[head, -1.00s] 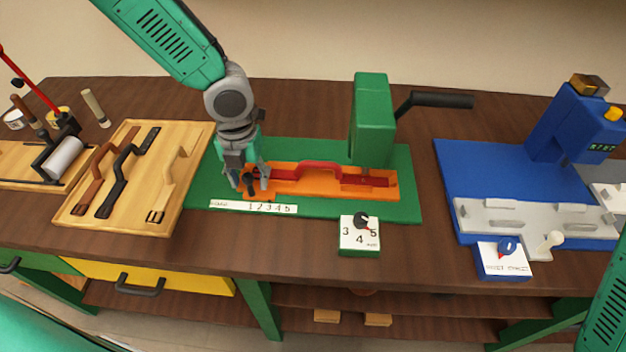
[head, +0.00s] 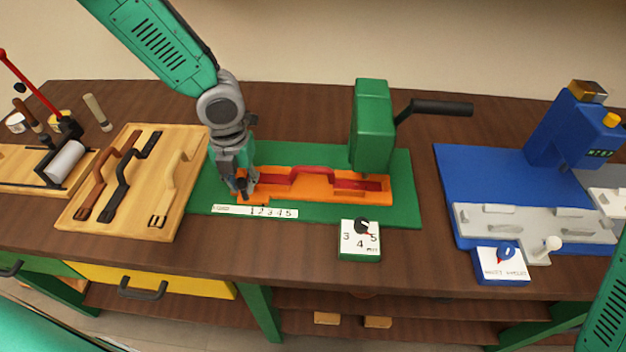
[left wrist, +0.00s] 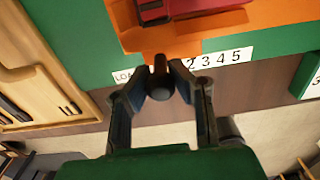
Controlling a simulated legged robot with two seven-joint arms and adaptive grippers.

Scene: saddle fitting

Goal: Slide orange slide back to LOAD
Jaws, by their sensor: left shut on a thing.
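The orange slide (head: 330,196) lies on the green base plate (head: 400,212), with a red strap (head: 312,176) on it. My left gripper (head: 242,190) is at the slide's left end, shut on its dark knob (left wrist: 160,82). In the left wrist view the knob sits between the two fingers, and the orange slide (left wrist: 185,40) shows just beyond. The white scale strip (head: 255,211) carries LOAD at its left end and the numbers 1 to 5. In the left wrist view the fingers partly cover the scale (left wrist: 220,58) near LOAD and 1. My right gripper is out of view.
A green press head (head: 371,125) with a dark lever (head: 440,107) stands over the slide's right part. A dial block (head: 360,239) sits in front. A wooden board with straps (head: 170,225) lies left, a blue machine (head: 480,170) right.

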